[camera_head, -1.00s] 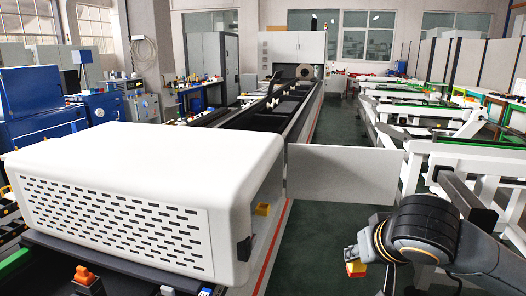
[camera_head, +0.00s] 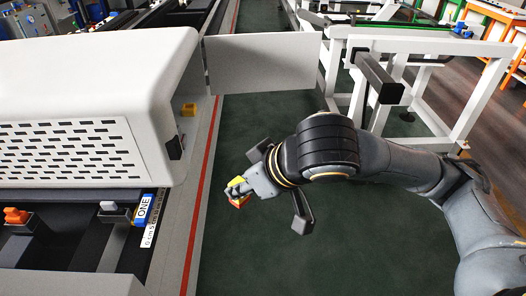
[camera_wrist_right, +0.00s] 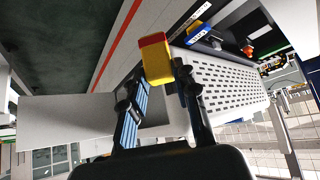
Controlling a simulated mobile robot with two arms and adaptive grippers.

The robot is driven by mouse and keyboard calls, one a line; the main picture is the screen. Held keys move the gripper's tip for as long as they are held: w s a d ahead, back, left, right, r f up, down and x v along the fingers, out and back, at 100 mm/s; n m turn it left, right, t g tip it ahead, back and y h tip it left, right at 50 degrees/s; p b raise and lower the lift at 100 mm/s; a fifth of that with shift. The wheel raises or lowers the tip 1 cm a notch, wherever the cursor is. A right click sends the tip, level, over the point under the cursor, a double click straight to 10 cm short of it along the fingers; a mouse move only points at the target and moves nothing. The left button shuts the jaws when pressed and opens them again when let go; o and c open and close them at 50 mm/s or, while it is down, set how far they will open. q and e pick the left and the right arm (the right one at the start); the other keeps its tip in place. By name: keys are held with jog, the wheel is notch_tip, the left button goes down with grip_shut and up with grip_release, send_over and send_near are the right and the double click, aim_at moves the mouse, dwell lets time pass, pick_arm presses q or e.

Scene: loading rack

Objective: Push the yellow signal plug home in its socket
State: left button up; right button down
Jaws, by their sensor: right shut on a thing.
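My right gripper (camera_head: 234,192) is over the green floor, to the right of the white machine cover. It is shut on the yellow plug (camera_head: 240,186), which has a red end. In the right wrist view the yellow plug (camera_wrist_right: 157,62) sits between the fingertips of the right gripper (camera_wrist_right: 158,85), its red end away from the palm. The plug is clear of the machine. I cannot make out its socket for certain. My left gripper is not in view.
The white slotted cover (camera_head: 90,60) fills the upper left. A white panel (camera_head: 262,62) stands behind the gripper. White frames (camera_head: 440,50) stand at right.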

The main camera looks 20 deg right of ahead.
jog(key=shift+s+a+f+n+g+y, duration=0.15)
jog(key=shift+s+a+f+n+y, duration=0.1)
jog(key=shift+s+a+n, duration=0.25)
jog(key=shift+s+a+f+n+g+y, duration=0.2)
jog(key=shift+s+a, duration=0.2)
jog(key=shift+a, duration=0.3)
jog(key=w+a+f+n+g+y, duration=0.2)
jog(key=w+a+f+n, duration=0.2)
jog(key=f, duration=0.1)
jog(key=shift+n, duration=0.3)
jog(key=shift+r, duration=0.1)
notch_tip(320, 180, up, 10)
jog(key=w+a+m+t+h, duration=0.2)
jog(key=m+t+h, duration=0.2)
jog(key=m+h, duration=0.3)
jog(key=shift+m, duration=2.8)
